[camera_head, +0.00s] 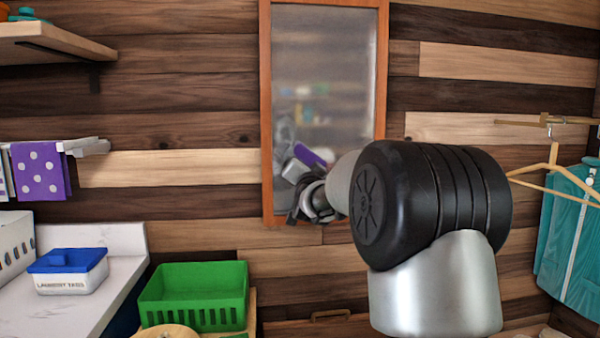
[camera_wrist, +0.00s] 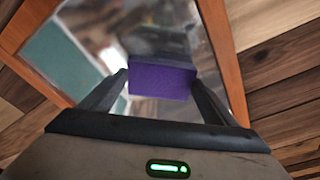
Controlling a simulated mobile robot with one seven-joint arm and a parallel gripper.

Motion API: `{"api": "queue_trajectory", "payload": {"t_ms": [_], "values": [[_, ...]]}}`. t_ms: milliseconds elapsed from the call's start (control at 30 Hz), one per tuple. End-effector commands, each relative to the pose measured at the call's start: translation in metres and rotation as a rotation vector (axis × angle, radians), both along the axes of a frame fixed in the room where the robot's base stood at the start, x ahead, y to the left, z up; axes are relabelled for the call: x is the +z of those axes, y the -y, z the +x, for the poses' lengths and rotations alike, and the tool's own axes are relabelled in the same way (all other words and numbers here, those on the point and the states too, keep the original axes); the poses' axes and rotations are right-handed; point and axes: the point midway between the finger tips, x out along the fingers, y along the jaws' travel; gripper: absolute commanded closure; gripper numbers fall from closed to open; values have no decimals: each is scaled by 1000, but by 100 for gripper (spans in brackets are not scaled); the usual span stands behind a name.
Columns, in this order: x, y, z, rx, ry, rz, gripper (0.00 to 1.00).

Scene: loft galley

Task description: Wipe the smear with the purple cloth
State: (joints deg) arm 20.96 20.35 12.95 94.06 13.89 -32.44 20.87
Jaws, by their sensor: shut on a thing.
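My gripper (camera_wrist: 158,80) is shut on the purple cloth (camera_wrist: 162,82), which shows as a folded block between the fingertips in the wrist view. In the head view my gripper (camera_head: 312,200) is at the lower part of a wood-framed mirror (camera_head: 330,75). A purple patch (camera_head: 308,155) shows just above it there; I cannot tell whether it is the cloth or its reflection. The mirror also fills the middle of the wrist view (camera_wrist: 85,40). Its glass looks hazy, and no distinct smear stands out. I cannot tell whether the cloth touches the glass.
A purple dotted cloth (camera_head: 40,172) hangs on a rail at left. Below are a counter (camera_head: 60,315), a blue-lidded tub (camera_head: 70,271) and a green basket (camera_head: 195,297). A shelf (camera_head: 50,42) juts out upper left. A teal garment (camera_head: 570,235) hangs at right.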

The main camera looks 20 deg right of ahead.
Motion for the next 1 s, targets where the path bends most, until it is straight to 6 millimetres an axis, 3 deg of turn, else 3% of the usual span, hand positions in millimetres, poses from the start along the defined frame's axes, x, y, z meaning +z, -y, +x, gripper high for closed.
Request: {"api": "queue_trajectory", "payload": {"t_ms": [1000], "values": [[-2, 60, -11, -2, -2, 1, 36]]}}
